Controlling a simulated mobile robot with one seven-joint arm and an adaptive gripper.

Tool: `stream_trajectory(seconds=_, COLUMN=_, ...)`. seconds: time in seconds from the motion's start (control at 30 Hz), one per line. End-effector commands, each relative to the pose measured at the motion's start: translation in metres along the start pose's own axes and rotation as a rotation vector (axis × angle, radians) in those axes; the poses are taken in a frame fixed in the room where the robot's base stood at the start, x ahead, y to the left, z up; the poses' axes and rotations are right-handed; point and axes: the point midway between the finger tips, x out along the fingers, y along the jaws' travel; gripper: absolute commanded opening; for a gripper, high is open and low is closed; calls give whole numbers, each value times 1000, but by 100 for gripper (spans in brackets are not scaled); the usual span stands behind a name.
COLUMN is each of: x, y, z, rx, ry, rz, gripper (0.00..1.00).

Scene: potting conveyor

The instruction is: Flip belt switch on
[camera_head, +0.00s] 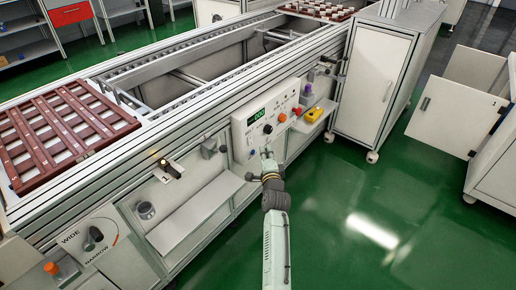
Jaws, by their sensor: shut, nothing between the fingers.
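A white control panel (240,139) with a lit green display (258,112) is fixed to the front of the conveyor, near the picture's middle. It carries a black knob (267,129), an orange button (282,117) and a red button (297,112). Small print beside them is too small to read, so I cannot tell which control is the belt switch. My gripper (267,154) is shut and empty, just in front of the panel's lower part, below the black knob. Whether it touches the panel cannot be told. It may hide small controls behind it.
A black lever (171,169) beside a plate marked 1 and a WIDE/NARROW selector (94,238) are further left. Brown slatted trays (62,135) lie on the conveyor. A white cabinet (371,82) stands right. Green floor is clear.

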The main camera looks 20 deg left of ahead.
Motion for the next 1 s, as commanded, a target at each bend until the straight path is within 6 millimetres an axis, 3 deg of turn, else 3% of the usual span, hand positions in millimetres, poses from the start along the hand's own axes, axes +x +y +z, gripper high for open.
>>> stream_trajectory(seconds=0.1, x=12, y=-2, z=18, rx=-1, ry=-7, rz=2, gripper=0)
stream_trajectory(seconds=0.3, x=23, y=0, z=28, rx=0, ry=-4, rz=2, gripper=0)
stream_trajectory(seconds=0.87, x=29, y=10, z=34, rx=47, ry=-4, rz=-46, gripper=0)
stream_trajectory(seconds=1.0, x=29, y=3, z=34, rx=53, ry=-4, rz=-51, gripper=0)
